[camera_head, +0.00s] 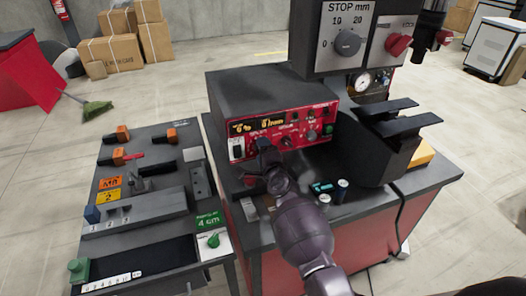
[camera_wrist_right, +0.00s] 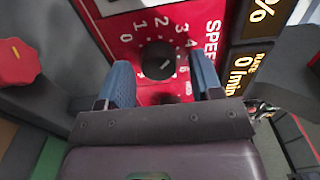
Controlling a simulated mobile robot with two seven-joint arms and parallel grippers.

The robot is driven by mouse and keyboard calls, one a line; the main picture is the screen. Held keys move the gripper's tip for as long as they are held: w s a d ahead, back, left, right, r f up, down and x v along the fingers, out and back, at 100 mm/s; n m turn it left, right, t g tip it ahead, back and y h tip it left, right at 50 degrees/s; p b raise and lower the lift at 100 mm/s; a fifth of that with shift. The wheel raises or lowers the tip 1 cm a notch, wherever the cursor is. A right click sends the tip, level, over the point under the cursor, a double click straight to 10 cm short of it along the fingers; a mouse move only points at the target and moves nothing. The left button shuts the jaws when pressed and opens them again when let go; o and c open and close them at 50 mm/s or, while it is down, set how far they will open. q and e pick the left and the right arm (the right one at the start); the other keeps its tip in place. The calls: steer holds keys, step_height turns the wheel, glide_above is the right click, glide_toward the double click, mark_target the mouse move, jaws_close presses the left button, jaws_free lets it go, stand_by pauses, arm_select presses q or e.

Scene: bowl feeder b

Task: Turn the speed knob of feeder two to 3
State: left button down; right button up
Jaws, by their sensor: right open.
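The speed knob (camera_wrist_right: 158,60) is black and round on a red panel, with a white dial marked 0 to 4 and beyond around it and the word SPEED beside it. The pointer on it is too small to read surely. My right gripper (camera_wrist_right: 161,68) is open, with one blue finger on each side of the knob and a visible gap to it. In the head view my right gripper (camera_head: 264,158) is in front of the left part of the red feeder control box (camera_head: 312,112). It hides part of that panel. My left gripper is not in view.
Other small knobs and lit displays are on the same panel. A STOP mm dial (camera_head: 347,42) and a red knob (camera_head: 398,45) are above right. A dark chute (camera_head: 385,150) stands at the right. A tool table (camera_head: 140,262) is at the left.

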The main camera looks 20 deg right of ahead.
steer(key=shift+s, duration=0.1)
steer(key=s, duration=1)
steer(key=shift+s+d, duration=0.2)
steer(key=shift+s, duration=0.1)
steer(key=s+d+f+n+g, duration=0.2)
steer(key=s+f+n, duration=0.2)
steer(key=s, duration=0.5)
steer(key=s+d+f+n+g, duration=0.2)
steer(key=s+f+n, duration=0.3)
steer(key=s+n, duration=0.3)
steer(key=s+d+f+n+g, duration=0.2)
steer(key=s+f+n, duration=0.2)
steer(key=s, duration=0.5)
steer(key=n, duration=0.2)
steer(key=shift+s+d+f+n+h, duration=0.3)
steer(key=shift+d+f+h, duration=0.05)
steer(key=shift+d+h, duration=0.05)
